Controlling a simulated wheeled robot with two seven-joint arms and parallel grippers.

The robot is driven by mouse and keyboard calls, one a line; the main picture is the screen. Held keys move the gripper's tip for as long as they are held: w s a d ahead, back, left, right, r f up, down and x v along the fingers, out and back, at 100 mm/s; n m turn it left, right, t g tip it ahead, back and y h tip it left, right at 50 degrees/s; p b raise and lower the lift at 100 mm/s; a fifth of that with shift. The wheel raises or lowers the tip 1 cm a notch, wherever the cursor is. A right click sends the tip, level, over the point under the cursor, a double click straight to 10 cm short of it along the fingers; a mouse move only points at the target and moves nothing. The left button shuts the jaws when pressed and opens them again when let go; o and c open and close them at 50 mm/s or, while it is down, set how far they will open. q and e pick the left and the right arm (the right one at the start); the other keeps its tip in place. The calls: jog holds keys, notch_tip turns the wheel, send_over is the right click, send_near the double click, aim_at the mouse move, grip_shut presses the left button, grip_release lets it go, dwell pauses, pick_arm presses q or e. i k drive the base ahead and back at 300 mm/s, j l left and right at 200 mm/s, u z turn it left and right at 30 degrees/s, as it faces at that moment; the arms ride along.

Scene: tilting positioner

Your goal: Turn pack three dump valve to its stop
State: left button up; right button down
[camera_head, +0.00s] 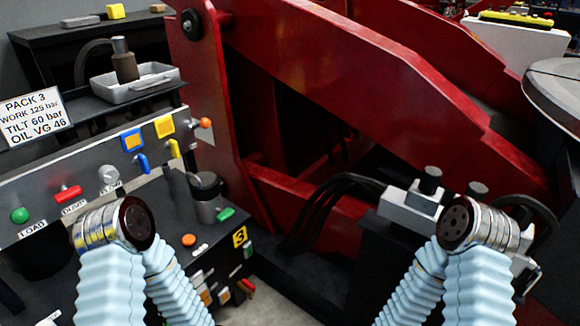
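The pack three dump valve has a red handle (68,194) above a label reading DUMP, on the grey sloping panel (95,160) at the left. The handle lies roughly crosswise, tilted slightly up to the right. A white sign (33,118) reading PACK 3 stands above the panel. My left arm's metal joint shows just below and right of the handle, in front of the panel. My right arm's joint shows at the lower right, far from the handle. Neither gripper can be seen.
A green knob (19,215) labelled LOAD and a grey FLOW knob (109,175) flank the handle. Blue and yellow levers are further right. A metal cup (206,197) stands right of the panel. A big red steel frame (370,80) fills the middle.

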aim_at(66, 194)
jog(key=u, duration=1.5)
